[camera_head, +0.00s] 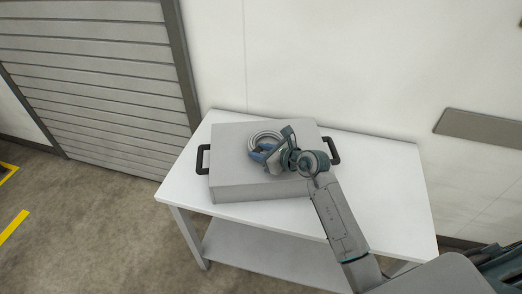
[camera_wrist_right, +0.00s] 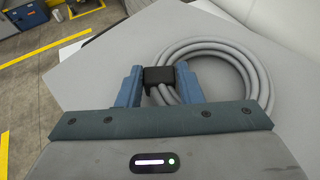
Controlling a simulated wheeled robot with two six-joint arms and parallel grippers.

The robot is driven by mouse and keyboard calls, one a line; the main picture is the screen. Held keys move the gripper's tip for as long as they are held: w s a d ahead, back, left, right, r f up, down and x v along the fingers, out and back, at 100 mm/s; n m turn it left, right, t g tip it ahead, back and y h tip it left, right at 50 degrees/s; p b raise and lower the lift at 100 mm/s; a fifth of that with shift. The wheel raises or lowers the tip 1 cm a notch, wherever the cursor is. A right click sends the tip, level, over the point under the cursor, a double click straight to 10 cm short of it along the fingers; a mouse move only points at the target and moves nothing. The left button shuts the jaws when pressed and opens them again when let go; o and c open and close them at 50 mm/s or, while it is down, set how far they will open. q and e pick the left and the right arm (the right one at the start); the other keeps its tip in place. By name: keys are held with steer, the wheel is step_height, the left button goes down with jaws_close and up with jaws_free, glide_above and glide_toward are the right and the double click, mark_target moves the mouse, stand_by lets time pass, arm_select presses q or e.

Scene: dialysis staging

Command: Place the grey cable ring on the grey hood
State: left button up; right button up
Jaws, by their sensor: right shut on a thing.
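The grey hood (camera_head: 230,165) is a flat box with black side handles, lying on a white table. It also fills much of the right wrist view (camera_wrist_right: 110,75). The grey cable ring (camera_head: 262,136) is a coil of several turns over the middle of the hood's top; its loops show in the right wrist view (camera_wrist_right: 262,72). A black clip (camera_wrist_right: 158,76) binds the coil. My right gripper (camera_wrist_right: 160,84) has its blue fingers on both sides of this clip, shut on it. Whether the ring touches the hood is hard to tell. My left gripper is not in view.
The white table (camera_head: 390,185) has bare top to the right of the hood and a lower shelf. A white wall stands close behind it. A grey slatted shutter (camera_head: 95,75) is at the left, and yellow floor marks (camera_head: 14,229) lie at the far left.

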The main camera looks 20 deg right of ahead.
steer(key=o, duration=1.1)
steer(key=shift+s, duration=0.1)
steer(key=b+v, duration=0.1)
steer(key=v, duration=1)
steer(key=shift+b, duration=0.4)
steer(key=shift+s+d+r, duration=0.2)
steer(key=shift+s, duration=0.2)
